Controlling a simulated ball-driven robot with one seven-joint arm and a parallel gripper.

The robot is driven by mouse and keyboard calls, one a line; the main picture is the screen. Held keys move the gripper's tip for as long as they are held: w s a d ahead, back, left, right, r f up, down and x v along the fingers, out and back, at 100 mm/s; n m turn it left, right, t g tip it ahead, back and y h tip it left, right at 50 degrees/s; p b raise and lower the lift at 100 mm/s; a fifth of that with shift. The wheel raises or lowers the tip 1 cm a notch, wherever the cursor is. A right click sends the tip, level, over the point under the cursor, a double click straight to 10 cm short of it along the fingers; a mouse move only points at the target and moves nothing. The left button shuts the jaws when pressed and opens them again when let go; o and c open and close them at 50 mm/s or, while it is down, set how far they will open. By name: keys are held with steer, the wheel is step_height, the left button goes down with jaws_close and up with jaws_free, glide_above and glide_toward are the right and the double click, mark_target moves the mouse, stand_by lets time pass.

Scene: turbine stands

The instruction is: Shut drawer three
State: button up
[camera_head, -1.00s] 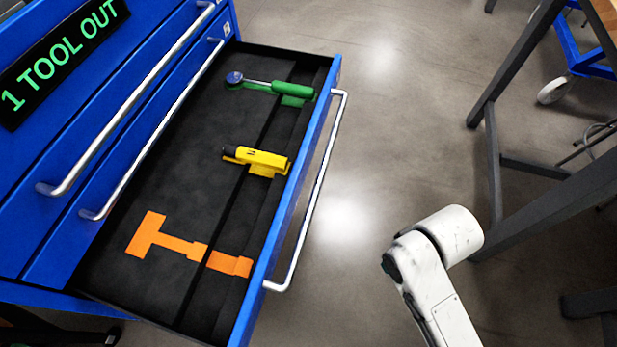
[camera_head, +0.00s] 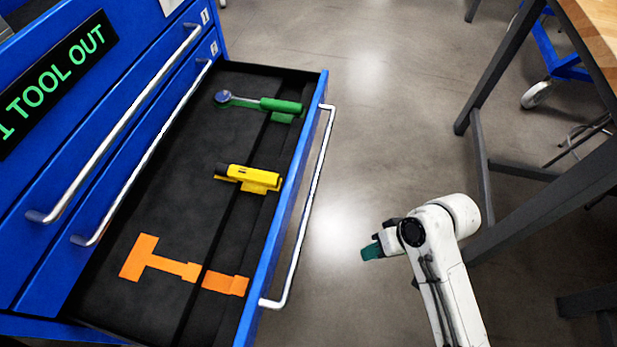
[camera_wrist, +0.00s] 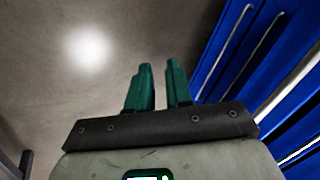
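An open drawer (camera_head: 160,215) of a blue tool cabinet (camera_head: 35,205) sticks out to the right in the head view. Its silver bar handle (camera_head: 310,205) runs along the outside of the drawer front. In the drawer lie a green-handled ratchet (camera_head: 275,105) and a yellow tool (camera_head: 252,176); an orange hammer-shaped cutout (camera_head: 185,268) is empty. My gripper (camera_head: 371,251) is to the right of the handle, apart from it. In the wrist view its two green fingers (camera_wrist: 160,88) are parallel with a small gap and nothing between them. The drawer's own number is not visible.
Two shut drawers with silver handles, labelled 1 and 2, are above the open one. A sign (camera_head: 55,75) reads "1 TOOL OUT". A dark-legged workbench (camera_head: 510,70) with a wooden top stands at right. Bare floor (camera_head: 370,120) lies between.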

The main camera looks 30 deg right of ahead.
steer(key=w+r+t+y, duration=0.1)
steer(key=w+r+m+t+y, duration=0.1)
steer(key=w, duration=0.1)
steer(key=w+d+r+m+y, duration=0.1)
steer(key=shift+w+t, duration=0.4)
steer(key=c, duration=0.3)
steer(key=w+d+r+m+t+y, duration=0.1)
steer(key=r, duration=0.1)
steer(key=w+d+r+m+t+y, duration=0.1)
steer(key=w+r+t, duration=0.1)
steer(key=r, duration=0.1)
steer(key=w+d+r+m+t+y, duration=0.1)
steer(key=w+r, duration=0.1)
steer(key=shift+d+r+t+p, duration=0.25)
steer(key=shift+d+t+p, duration=0.05)
jaws_close()
steer(key=b, duration=0.2)
glide_toward(296, 179)
steer(key=x, duration=0.5)
steer(key=shift+a+f, duration=0.1)
steer(key=shift+f, duration=0.2)
steer(key=shift+w+a, duration=0.45)
